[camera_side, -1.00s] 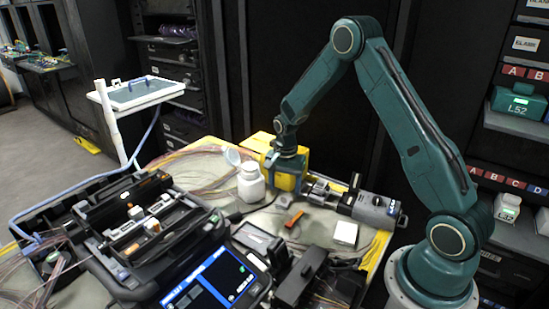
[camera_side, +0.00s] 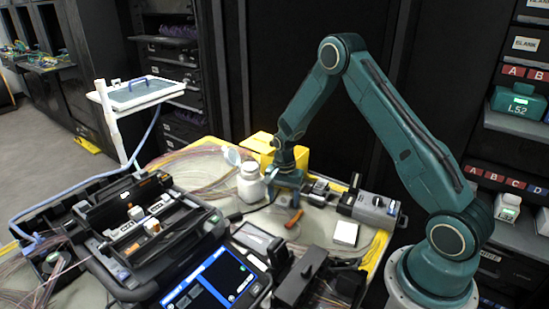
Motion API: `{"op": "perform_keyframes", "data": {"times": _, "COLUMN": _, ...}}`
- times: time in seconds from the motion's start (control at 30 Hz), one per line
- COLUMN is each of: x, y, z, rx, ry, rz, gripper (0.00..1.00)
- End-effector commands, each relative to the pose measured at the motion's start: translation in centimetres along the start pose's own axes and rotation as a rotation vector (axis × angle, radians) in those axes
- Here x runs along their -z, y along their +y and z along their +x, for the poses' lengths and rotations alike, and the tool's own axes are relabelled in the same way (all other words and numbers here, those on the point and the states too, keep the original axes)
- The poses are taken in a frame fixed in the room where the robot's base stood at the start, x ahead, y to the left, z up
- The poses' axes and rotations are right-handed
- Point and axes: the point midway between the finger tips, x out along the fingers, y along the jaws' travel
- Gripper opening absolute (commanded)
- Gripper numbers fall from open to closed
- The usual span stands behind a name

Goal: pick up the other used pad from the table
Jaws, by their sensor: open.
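My gripper (camera_side: 284,196) is open and points down, low over the table between the white bottle and the metal tool with a grey body. I cannot make out a used pad; one may be hidden behind or under my gripper. A small white square item (camera_side: 345,233) lies flat on the table to the right of my gripper, clear of it. I cannot tell whether it is a pad or a pack.
A white bottle (camera_side: 250,184) with its lid open stands just left of my gripper. An orange tool (camera_side: 294,219) lies just in front. The grey tool (camera_side: 375,209) lies to the right. Yellow boxes (camera_side: 294,158) stand behind. The splicer (camera_side: 160,240) fills the front left.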

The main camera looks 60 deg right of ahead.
Motion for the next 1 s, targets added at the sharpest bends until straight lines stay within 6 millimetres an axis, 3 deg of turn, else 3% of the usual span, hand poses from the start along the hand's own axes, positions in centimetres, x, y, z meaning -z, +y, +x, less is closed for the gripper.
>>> {"op": "perform_keyframes", "data": {"times": 0.2, "x": 0.0, "y": 0.01, "z": -0.02, "rx": 0.0, "ry": 0.0, "rz": 0.0, "gripper": 0.64}}
{"op": "perform_keyframes", "data": {"times": 0.47, "x": 0.0, "y": 0.01, "z": -0.02, "rx": 0.0, "ry": 0.0, "rz": 0.0, "gripper": 0.16}}
{"op": "perform_keyframes", "data": {"times": 1.0, "x": 0.01, "y": -0.01, "z": -0.57, "rx": 0.001, "ry": 0.0, "rz": 0.0, "gripper": 0.16}}
